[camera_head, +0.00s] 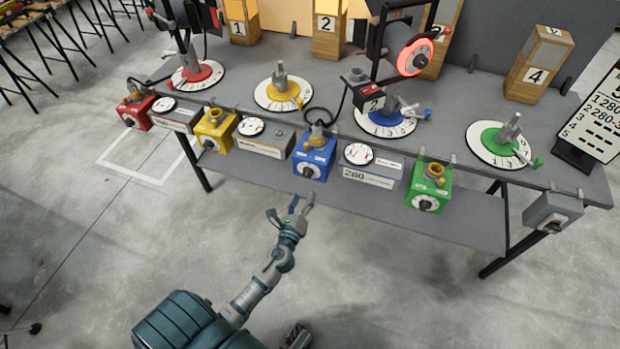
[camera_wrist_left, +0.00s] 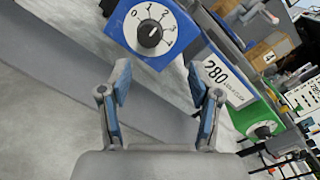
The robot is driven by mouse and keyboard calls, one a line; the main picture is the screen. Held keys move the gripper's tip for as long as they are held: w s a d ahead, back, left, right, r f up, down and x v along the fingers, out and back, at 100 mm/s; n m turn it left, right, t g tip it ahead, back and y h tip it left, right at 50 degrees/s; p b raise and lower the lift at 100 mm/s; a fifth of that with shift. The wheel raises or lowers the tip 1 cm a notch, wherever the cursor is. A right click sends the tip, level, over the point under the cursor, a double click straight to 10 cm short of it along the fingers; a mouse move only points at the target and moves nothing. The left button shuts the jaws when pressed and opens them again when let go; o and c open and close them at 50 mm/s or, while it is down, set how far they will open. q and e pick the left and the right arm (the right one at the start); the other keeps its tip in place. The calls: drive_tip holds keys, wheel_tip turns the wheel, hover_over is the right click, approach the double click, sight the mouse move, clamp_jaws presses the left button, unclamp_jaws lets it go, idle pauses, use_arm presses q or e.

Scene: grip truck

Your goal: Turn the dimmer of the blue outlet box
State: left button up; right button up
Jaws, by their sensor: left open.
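The blue outlet box (camera_head: 314,158) is mounted at the front edge of the table, between the yellow and green boxes. Its dimmer (camera_head: 309,171) is a round black knob on a white dial on the front face. In the left wrist view the dimmer (camera_wrist_left: 150,35) shows large at the top, with numbers around it on the blue face. My left gripper (camera_head: 291,206) is in front of and below the blue box, apart from it. In the left wrist view its two fingers (camera_wrist_left: 163,88) are spread with nothing between them.
The yellow box (camera_head: 214,130), red box (camera_head: 134,111) and green box (camera_head: 428,187) line the same edge. A grey meter marked 280 (camera_head: 370,173) sits right of the blue box. A lower shelf (camera_head: 400,213) lies underneath. Floor before the table is clear.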

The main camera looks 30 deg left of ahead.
sight(307, 175)
use_arm(q)
drive_tip(key=w+a, duration=0.1)
drive_tip(key=w, duration=0.1)
drive_tip(key=w+a, duration=0.2)
drive_tip(key=w, duration=0.1)
drive_tip(key=w+a+f, duration=0.1)
drive_tip(key=w+a, duration=0.1)
drive_tip(key=shift+w+a, duration=0.1)
drive_tip(key=shift+w, duration=0.3)
drive_tip(key=shift+w+d+r, duration=0.1)
drive_tip(key=shift+d+r, duration=0.05)
drive_tip(key=shift+d, duration=0.3)
drive_tip(key=shift+d+r, duration=0.2)
drive_tip(key=shift+d, duration=0.35)
drive_tip(key=shift+c, duration=0.6)
drive_tip(key=shift+a, duration=0.1)
drive_tip(key=c, duration=0.4)
drive_tip(key=shift+a, duration=0.3)
drive_tip(key=c, duration=0.4)
drive_tip(key=shift+a+f, duration=0.1)
drive_tip(key=shift+a, duration=0.15)
drive_tip(key=shift+c, duration=1.1)
drive_tip(key=shift+a, duration=0.15)
drive_tip(key=shift+d, duration=0.35)
use_arm(e)
drive_tip(key=shift+w+a+r, duration=0.1)
drive_tip(key=shift+a+r, duration=0.25)
drive_tip(key=shift+a, duration=0.35)
